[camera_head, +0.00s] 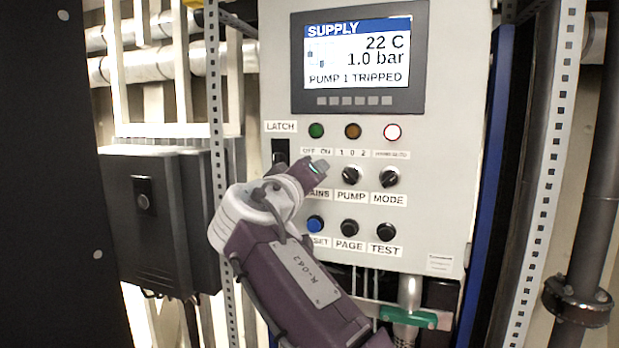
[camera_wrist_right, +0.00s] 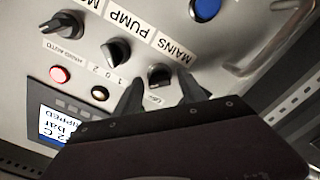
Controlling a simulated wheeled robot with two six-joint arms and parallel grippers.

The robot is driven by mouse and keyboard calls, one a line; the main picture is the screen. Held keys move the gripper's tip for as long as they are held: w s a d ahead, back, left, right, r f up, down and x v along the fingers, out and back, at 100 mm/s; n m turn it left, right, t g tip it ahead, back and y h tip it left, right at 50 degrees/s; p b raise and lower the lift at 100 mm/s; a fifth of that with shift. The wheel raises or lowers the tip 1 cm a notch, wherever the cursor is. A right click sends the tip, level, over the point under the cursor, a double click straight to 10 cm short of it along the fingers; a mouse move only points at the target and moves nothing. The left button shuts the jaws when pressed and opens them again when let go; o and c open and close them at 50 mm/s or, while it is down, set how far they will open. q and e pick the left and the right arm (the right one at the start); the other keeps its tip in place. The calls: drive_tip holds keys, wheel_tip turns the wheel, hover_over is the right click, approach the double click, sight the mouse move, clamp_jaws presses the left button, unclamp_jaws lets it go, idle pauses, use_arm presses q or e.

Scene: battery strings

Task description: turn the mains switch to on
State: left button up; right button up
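The mains switch (camera_wrist_right: 160,75) is a dark rotary knob above its MAINS label on a pale grey control panel (camera_head: 455,140). In the head view my right gripper (camera_head: 312,171) covers it, so its pointing direction is hidden there. In the right wrist view my right gripper (camera_wrist_right: 160,84) has its two dark fingers apart, one on each side of the knob. A small gap seems to show between fingers and knob; contact is hard to tell. The knob's exact setting cannot be read. My left gripper is in neither view.
The PUMP knob (camera_head: 351,175) and MODE knob (camera_head: 389,178) sit right of the mains switch. The blue button (camera_head: 316,223) and two black buttons are below. A black latch (camera_head: 280,150) is at left. The screen (camera_head: 360,58) reads PUMP 1 TRIPPED; the red-ringed lamp (camera_head: 392,132) looks lit.

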drive_tip(key=b+v, duration=0.2)
drive_tip(key=v, duration=0.7)
drive_tip(key=shift+b, duration=0.4)
